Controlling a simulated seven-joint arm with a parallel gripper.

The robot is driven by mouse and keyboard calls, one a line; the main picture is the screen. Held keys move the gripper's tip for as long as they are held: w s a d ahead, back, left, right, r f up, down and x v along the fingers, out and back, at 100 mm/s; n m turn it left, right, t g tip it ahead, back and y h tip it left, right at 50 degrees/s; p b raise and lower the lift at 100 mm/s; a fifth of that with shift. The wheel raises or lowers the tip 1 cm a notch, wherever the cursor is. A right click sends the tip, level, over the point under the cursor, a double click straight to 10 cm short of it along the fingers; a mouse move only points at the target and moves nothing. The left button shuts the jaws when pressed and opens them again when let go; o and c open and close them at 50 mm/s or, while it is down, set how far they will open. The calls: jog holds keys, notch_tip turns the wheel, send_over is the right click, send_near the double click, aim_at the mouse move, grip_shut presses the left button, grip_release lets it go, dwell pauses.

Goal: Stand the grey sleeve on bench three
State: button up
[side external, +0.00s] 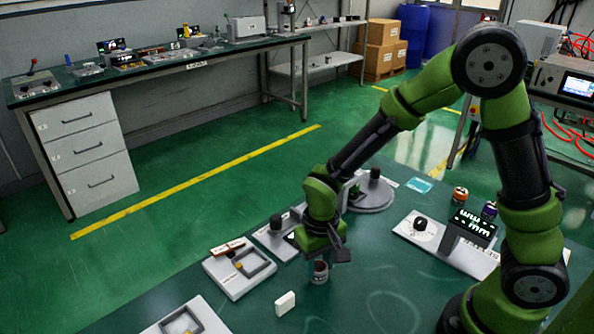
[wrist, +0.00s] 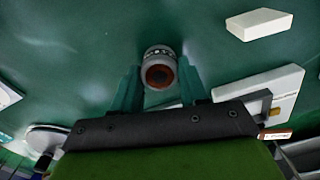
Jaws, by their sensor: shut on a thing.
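The grey sleeve (side external: 319,272) is a short upright cylinder with a reddish-brown middle, low over or on the green table; I cannot tell whether it touches. It also shows in the wrist view (wrist: 160,72), between the teal fingertips. My gripper (side external: 320,258) points down and is shut on the sleeve; its fingers also show in the wrist view (wrist: 160,88). No label reading bench three is legible, so I cannot tell which station it is.
A white block (side external: 285,303) lies in front of the sleeve. A grey framed tray (side external: 225,278) stands to the left, another (side external: 165,328) at the bottom left. A round grey plate (side external: 375,207) lies behind; a white board (side external: 470,262) with a black stand is at right. Table between is clear.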

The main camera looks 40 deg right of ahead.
jog(key=o, duration=1.1)
jog(key=shift+f, duration=0.1)
notch_tip(320, 180, up, 11)
notch_tip(320, 180, up, 8)
jog(key=r+t+y, duration=0.1)
jog(key=t+y, duration=0.1)
jog(key=t, duration=0.1)
send_over(318, 266)
jog(key=s+d, duration=0.4)
jog(key=s+d+r+m+t, duration=0.1)
jog(key=s+d+r+t, duration=0.1)
jog(key=s+r+t, duration=0.1)
jog(key=shift+s+d+t, duration=0.35)
jog(key=shift+s+t, duration=0.25)
jog(key=shift+s, duration=0.5)
